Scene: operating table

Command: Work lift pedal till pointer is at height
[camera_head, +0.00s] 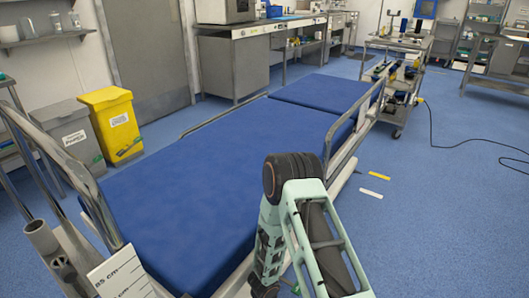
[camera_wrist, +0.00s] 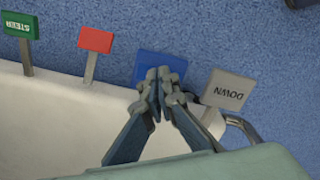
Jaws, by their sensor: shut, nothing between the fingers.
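A row of pedals shows in the wrist view: a green one marked STEER (camera_wrist: 20,25), a plain red one (camera_wrist: 96,40), a blue one (camera_wrist: 147,62) and a grey one marked DOWN (camera_wrist: 229,90). The text is upside down on the green and grey ones. My gripper (camera_wrist: 158,78) is shut and empty, its tips over the blue pedal and hiding part of it. I cannot tell whether they touch it. A white height scale (camera_head: 120,275) reading 85 cm and 55 cm or similar stands at the lower left of the head view. I cannot make out its pointer.
The blue-padded operating table (camera_head: 200,180) with side rails fills the middle. A pale base (camera_wrist: 60,125) lies beside the pedals. A yellow bin (camera_head: 112,120) and grey bin (camera_head: 72,130) stand left. A trolley (camera_head: 400,110) stands at the back right; the right floor is mostly clear.

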